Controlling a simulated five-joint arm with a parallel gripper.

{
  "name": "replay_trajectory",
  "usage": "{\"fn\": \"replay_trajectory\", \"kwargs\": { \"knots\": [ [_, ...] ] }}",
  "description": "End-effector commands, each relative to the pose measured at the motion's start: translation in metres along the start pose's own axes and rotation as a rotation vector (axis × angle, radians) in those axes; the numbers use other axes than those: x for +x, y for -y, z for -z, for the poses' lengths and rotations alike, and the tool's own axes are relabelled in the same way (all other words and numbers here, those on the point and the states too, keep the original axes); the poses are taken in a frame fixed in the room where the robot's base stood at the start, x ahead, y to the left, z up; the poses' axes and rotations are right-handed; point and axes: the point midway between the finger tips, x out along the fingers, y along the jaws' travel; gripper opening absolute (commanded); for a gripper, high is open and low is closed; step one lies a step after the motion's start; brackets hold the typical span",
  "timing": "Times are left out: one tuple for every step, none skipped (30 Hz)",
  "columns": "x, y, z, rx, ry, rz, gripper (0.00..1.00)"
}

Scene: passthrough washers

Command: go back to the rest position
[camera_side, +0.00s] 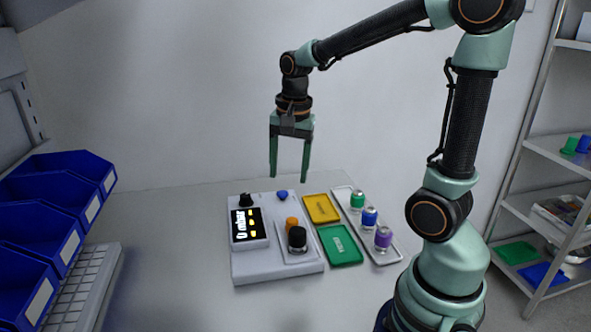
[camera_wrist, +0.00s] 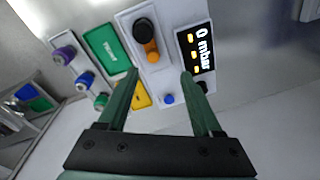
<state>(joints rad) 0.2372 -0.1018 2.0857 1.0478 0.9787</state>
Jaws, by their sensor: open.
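My gripper (camera_side: 289,178) hangs high above the back of the table with its fingers pointing down. It is open, with nothing between its fingers. In the wrist view my gripper (camera_wrist: 160,75) shows two spread green fingers over the station. Below it, apart from it, the white station (camera_side: 277,270) carries a display (camera_side: 249,226) reading 0 mbar, a black-topped part (camera_side: 297,238), an orange part (camera_side: 291,223) and a blue knob (camera_side: 282,195).
A yellow tray (camera_side: 321,208) and a green tray (camera_side: 340,245) lie right of the station. A white tray (camera_side: 392,257) holds green, blue and purple capped vials. Blue bins (camera_side: 40,235) stand at left, a shelf (camera_side: 560,155) at right. The air around my gripper is clear.

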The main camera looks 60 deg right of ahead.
Motion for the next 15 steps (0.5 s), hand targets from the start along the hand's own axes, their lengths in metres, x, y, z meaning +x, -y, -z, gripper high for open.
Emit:
{"fn": "replay_trajectory", "kwargs": {
  "knots": [
    [-0.010, 0.000, -0.011, -0.118, -0.025, 0.040, 0.67],
    [-0.015, 0.000, -0.018, -0.192, -0.038, 0.059, 0.67],
    [-0.020, -0.001, -0.025, -0.288, -0.057, 0.083, 0.67],
    [-0.023, -0.002, -0.032, -0.361, -0.073, 0.100, 0.67],
    [-0.026, -0.003, -0.037, -0.432, -0.089, 0.117, 0.67],
    [-0.031, -0.004, -0.045, -0.529, -0.112, 0.139, 0.67],
    [-0.033, -0.006, -0.050, -0.599, -0.130, 0.154, 0.67],
    [-0.036, -0.006, -0.056, -0.668, -0.150, 0.169, 0.67],
    [-0.039, -0.008, -0.062, -0.755, -0.175, 0.187, 0.67],
    [-0.040, -0.009, -0.067, -0.817, -0.193, 0.198, 0.67],
    [-0.042, -0.011, -0.071, -0.875, -0.211, 0.209, 0.67],
    [-0.043, -0.012, -0.076, -0.945, -0.234, 0.221, 0.67],
    [-0.044, -0.013, -0.080, -0.991, -0.249, 0.229, 0.67],
    [-0.045, -0.014, -0.082, -1.033, -0.264, 0.235, 0.67],
    [-0.046, -0.015, -0.086, -1.082, -0.281, 0.243, 0.67]
  ]
}}
